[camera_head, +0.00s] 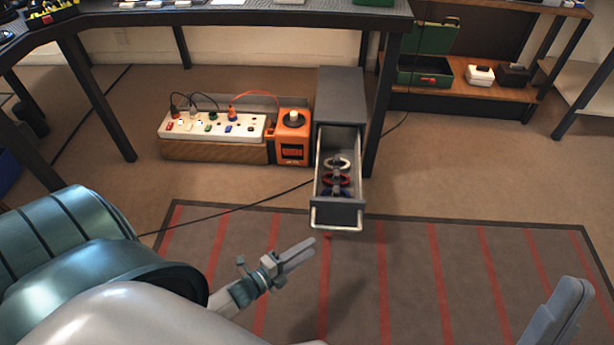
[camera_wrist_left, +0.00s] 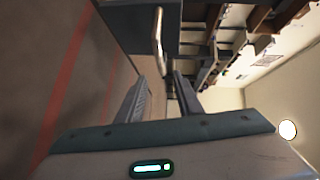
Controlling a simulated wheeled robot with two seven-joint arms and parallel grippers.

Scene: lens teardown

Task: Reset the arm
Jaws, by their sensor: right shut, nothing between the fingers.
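My left gripper (camera_head: 312,245) is in front of and below the open drawer (camera_head: 340,215) of a grey cabinet, over the striped mat. Its fingers (camera_wrist_left: 160,85) stand apart in the left wrist view, with nothing between them. The drawer's metal handle (camera_wrist_left: 158,38) shows ahead of the fingertips there and is not gripped. My right gripper (camera_head: 572,290) is at the lower right of the head view, partly cut off by the frame edge. Its fingers are together and empty.
The drawer holds rings, one white (camera_head: 338,163) and one red (camera_head: 336,180). An orange device (camera_head: 291,145) and a power strip (camera_head: 212,127) with plugs stand left of the cabinet (camera_head: 340,95). A table (camera_head: 260,17) is above. The striped mat (camera_head: 400,270) has free room.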

